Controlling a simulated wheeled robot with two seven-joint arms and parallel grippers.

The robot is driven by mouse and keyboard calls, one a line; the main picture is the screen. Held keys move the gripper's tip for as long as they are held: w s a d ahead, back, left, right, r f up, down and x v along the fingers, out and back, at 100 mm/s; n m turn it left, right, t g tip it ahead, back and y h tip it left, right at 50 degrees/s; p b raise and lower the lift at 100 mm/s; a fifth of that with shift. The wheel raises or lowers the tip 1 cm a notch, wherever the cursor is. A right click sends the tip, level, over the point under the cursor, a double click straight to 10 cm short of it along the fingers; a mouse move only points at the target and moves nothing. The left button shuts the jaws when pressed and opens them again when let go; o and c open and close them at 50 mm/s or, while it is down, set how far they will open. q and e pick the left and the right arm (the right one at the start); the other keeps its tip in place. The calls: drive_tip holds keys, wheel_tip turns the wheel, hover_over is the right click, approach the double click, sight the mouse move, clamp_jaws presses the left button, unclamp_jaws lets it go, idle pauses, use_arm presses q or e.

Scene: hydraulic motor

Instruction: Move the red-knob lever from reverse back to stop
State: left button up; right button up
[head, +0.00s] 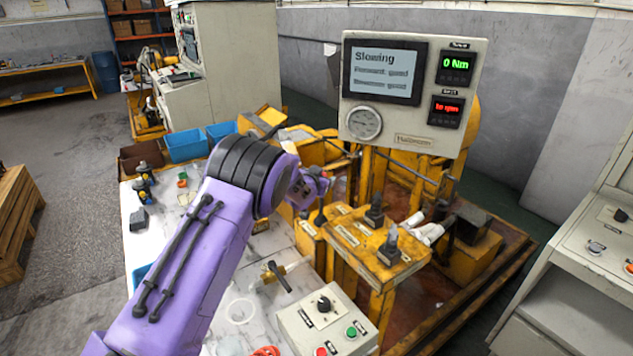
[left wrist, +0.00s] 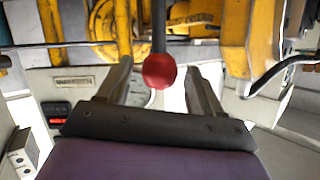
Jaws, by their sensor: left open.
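The red knob (left wrist: 159,71) sits on the end of a dark lever rod (left wrist: 159,28) in the left wrist view. My left gripper (left wrist: 158,76) is open, with one finger on each side of the knob and a visible gap to both. In the head view my purple left arm reaches over the bench, and its gripper (head: 312,186) is at the yellow rig (head: 365,235). The panel screen (head: 385,72) reads "Slowing", with forward and reverse marked good. My right gripper is not in view.
The gauge panel (head: 412,125) stands above the rig, showing 0 Nm. Two black-handled levers (head: 388,245) stand on a yellow block right of my gripper. A control box (head: 328,322) with knob and buttons is in front. Blue bins (head: 186,146) are at left.

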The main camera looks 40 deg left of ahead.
use_arm(q)
drive_tip(key=b+v, duration=0.2)
drive_tip(key=v, duration=0.7)
drive_tip(key=shift+d+r, duration=0.1)
